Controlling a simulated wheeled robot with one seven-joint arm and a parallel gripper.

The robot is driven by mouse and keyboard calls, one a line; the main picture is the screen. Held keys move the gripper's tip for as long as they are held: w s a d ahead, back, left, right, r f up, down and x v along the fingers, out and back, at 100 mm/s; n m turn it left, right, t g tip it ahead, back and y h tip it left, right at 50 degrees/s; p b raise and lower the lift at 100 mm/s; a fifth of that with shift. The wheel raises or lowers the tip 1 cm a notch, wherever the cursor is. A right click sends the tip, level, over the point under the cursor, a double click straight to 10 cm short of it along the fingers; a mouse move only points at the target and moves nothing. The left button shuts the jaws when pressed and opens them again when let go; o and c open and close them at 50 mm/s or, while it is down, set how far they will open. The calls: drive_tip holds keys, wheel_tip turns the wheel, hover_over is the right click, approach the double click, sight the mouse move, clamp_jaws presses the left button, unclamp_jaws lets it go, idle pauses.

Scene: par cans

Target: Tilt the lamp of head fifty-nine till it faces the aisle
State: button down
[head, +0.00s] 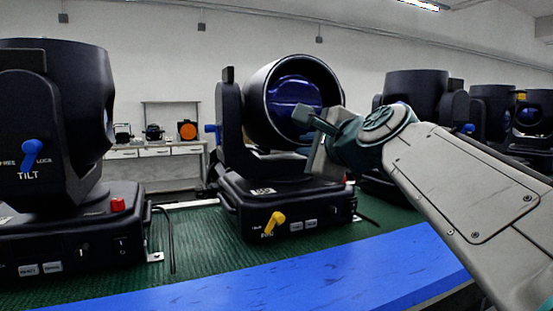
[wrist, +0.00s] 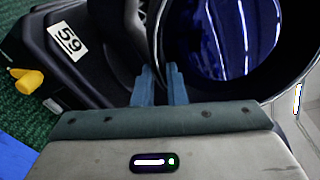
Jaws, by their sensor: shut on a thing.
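Head fifty-nine is the black moving head in the middle of the head view; its base (head: 290,207) stands on a green mat. Its number plate (wrist: 69,42) reads 59 in the wrist view. Its round lamp (head: 258,108) shows its open front and blue lens (wrist: 225,35), turned towards me and a little right. My gripper (head: 306,118) is at the lamp's front, low on the right. In the wrist view my gripper (wrist: 162,85) has its fingers close together at the lamp's dark rim (wrist: 158,30), shut on it. The exact contact is partly hidden.
A yellow lever (head: 273,222) is on the base front and a blue lever (head: 213,128) on the yoke's left. Another head (head: 50,120) stands at left, several more (head: 415,92) at right. A blue strip (head: 300,275) runs along the front; a cable (head: 170,240) lies between heads.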

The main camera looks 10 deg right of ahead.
drive_tip(key=shift+w+a+f+b, duration=0.1)
drive_tip(key=shift+w+f+b, duration=0.2)
drive_tip(key=shift+f+b, duration=0.35)
drive_tip(key=shift+w+f+b, duration=0.3)
drive_tip(key=shift+f+b, duration=0.25)
drive_tip(key=shift+f, duration=0.05)
drive_tip(key=c, duration=1.5)
unclamp_jaws()
drive_tip(key=shift+r, duration=0.2)
wheel_tip(320, 180, up, 5)
drive_tip(key=p, duration=0.3)
drive_tip(key=shift+s+f, duration=0.1)
drive_tip(key=shift+f, duration=0.1)
drive_tip(key=s+d+r+p, duration=0.3)
drive_tip(key=s+d+r, duration=0.3)
drive_tip(key=d, duration=0.4)
drive_tip(key=shift+r, duration=0.2)
